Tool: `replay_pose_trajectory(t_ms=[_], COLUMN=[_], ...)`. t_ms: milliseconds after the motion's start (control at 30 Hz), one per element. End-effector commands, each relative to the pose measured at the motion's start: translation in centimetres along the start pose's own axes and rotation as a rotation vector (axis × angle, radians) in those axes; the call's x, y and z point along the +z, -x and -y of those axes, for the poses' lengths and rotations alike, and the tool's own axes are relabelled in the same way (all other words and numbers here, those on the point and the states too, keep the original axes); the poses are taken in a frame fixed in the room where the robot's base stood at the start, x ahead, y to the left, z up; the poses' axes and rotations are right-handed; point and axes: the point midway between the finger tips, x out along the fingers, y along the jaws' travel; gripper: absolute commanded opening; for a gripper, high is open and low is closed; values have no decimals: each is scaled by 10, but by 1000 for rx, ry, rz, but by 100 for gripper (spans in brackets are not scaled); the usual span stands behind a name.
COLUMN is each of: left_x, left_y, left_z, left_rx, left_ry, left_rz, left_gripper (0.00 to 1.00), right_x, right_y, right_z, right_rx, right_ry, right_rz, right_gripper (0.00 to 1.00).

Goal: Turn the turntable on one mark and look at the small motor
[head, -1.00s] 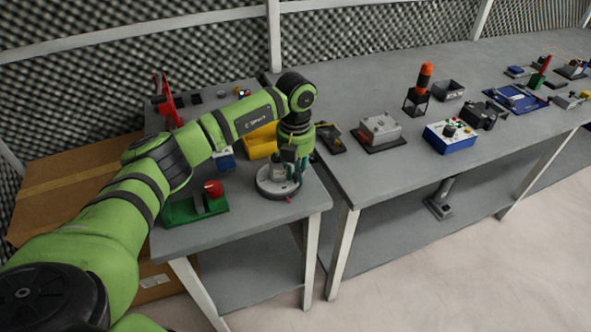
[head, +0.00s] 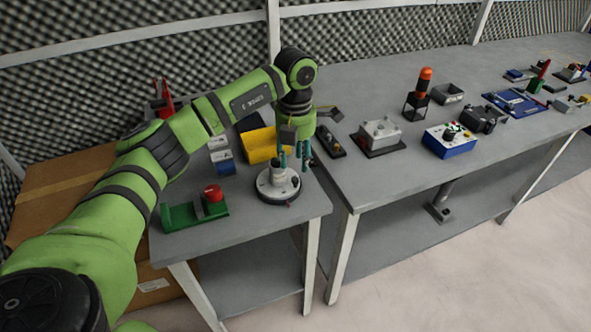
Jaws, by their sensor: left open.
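The turntable (head: 266,192) is a round light-grey disc on a dark base, near the front right of the left table. A small grey upright part, probably the small motor (head: 279,172), stands on it near its middle. My left gripper (head: 295,163) points down, open and empty, above the turntable's back right side. Its teal fingers appear clear of the part. Fine marks on the disc are too small to read. My right gripper is out of view.
A green holder with a red knob (head: 212,193) stands left of the turntable; a yellow bin (head: 259,147) is behind it. The right table carries a grey box (head: 380,132), a blue control box (head: 450,142) and an orange-topped stand (head: 424,80).

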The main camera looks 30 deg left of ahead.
Motion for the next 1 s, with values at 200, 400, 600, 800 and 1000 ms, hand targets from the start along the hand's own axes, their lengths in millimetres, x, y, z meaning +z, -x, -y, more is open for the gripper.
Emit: replay_pose_trajectory(t_ms=[200, 400, 600, 800, 1000], left_x=[0, 0, 0, 0, 2], left_y=[43, 61, 63, 63, 60], left_z=[0, 0, 0, 0, 5], left_rx=[1, 0, -1, 0, -15], left_ry=[0, 1, 0, 0, -11], left_rz=[3, 1, -1, 0, 8], left_gripper=[42, 42, 42, 42, 42], right_x=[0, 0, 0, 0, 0], right_y=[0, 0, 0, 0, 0], right_z=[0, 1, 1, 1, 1], right_rx=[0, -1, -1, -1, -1], right_ry=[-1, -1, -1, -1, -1], right_rz=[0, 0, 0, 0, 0], right_gripper=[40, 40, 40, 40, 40])
